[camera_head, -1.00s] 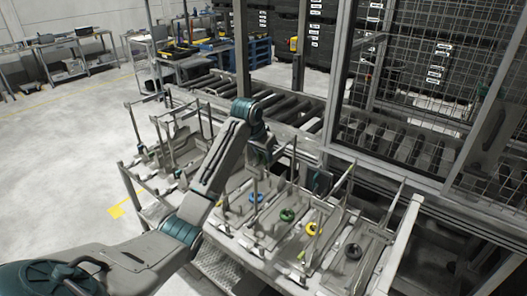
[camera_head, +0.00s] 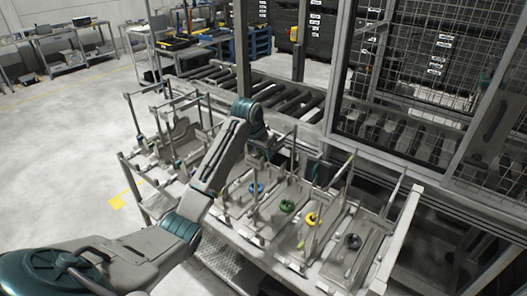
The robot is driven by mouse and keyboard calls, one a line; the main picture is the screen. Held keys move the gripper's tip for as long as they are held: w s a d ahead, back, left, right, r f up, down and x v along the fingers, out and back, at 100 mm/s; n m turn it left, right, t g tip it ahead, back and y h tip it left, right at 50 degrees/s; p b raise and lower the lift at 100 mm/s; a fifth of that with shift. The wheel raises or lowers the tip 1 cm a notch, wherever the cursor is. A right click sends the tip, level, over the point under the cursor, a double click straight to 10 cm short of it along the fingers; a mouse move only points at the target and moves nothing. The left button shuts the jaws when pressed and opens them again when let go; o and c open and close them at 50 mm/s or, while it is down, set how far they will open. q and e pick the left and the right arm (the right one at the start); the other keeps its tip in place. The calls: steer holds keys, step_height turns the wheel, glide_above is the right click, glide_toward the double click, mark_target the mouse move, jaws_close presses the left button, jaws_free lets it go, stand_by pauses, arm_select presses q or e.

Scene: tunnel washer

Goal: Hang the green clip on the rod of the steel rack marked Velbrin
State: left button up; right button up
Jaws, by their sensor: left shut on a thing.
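My left gripper (camera_head: 268,146) is beyond the wrist, over the back part of the bench. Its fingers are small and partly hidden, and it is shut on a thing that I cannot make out. A green ring-shaped piece (camera_head: 287,206), possibly a clip, lies on the bench below and right of this gripper, apart from it. Steel racks with upright posts and rods stand on the bench, one group at the left (camera_head: 178,128). I cannot read a Velbrin mark on any of them. My right gripper is not in view.
Blue (camera_head: 256,188), yellow (camera_head: 311,220) and black (camera_head: 352,241) ring pieces lie in neighbouring bays. A roller conveyor (camera_head: 285,98) runs behind the bench. A mesh guard frame (camera_head: 425,60) stands at the right. Open floor (camera_head: 65,150) lies at the left.

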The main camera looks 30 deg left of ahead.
arm_select(q)
steer(key=shift+f, duration=0.25)
steer(key=o, duration=1)
steer(key=shift+s+r, duration=0.1)
steer(key=shift+r, duration=0.15)
steer(key=b+v, duration=0.3)
steer(key=v, duration=0.4)
steer(key=shift+s+r, duration=0.15)
steer(key=shift+r, duration=0.2)
steer(key=shift+p+v, duration=0.55)
steer(key=shift+v, duration=0.25)
steer(key=shift+s+r, duration=0.15)
steer(key=shift+r, duration=0.3)
